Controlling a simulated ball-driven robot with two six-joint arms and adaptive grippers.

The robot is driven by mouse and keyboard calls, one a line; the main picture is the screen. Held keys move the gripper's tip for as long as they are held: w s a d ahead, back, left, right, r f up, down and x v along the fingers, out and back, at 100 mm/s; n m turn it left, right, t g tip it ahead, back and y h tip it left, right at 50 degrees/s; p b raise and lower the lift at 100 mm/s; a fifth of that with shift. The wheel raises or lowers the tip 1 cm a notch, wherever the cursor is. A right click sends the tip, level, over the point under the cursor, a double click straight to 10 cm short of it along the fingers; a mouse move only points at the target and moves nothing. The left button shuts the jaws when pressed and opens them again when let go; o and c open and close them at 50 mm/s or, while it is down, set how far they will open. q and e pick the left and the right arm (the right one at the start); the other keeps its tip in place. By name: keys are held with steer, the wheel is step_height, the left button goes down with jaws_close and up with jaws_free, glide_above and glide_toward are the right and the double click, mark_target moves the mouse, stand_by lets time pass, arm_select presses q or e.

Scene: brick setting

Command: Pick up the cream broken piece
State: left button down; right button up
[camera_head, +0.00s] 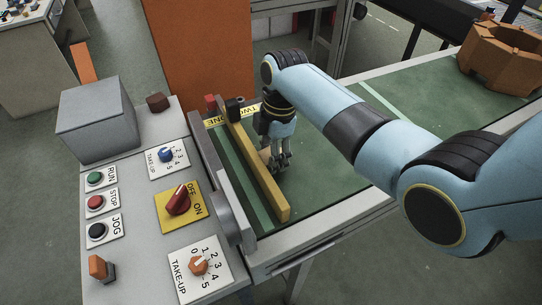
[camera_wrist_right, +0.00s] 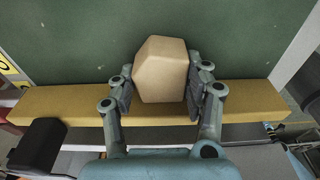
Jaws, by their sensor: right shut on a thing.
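The cream broken piece (camera_wrist_right: 161,70) is a blocky, angular lump between the fingers of my right gripper in the right wrist view. My right gripper (camera_wrist_right: 160,88) is shut on it, with a finger pad against each side. In the head view my right gripper (camera_head: 279,161) points down beside the yellow bar, and only a small bit of the piece (camera_head: 265,155) shows behind the fingers. I cannot tell whether the piece touches the green belt. My left gripper is not in view.
The yellow bar (camera_head: 257,172) stands along the green belt (camera_head: 335,165) next to my right gripper. A grey control panel (camera_head: 130,195) with knobs and buttons is at the left. A brown ring-shaped block (camera_head: 503,57) sits at the far right of the belt. The belt between is clear.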

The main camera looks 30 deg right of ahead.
steer(key=shift+r, duration=0.1)
steer(key=shift+d+r, duration=0.2)
step_height(320, 180, up, 6)
steer(key=shift+r+b, duration=0.25)
steer(key=shift+b, duration=0.05)
steer(key=s+d+b, duration=0.1)
steer(key=d+b, duration=0.3)
steer(key=d, duration=1.5)
steer(key=shift+d, duration=0.3)
steer(key=shift+s+f, duration=0.1)
steer(key=shift+s, duration=0.05)
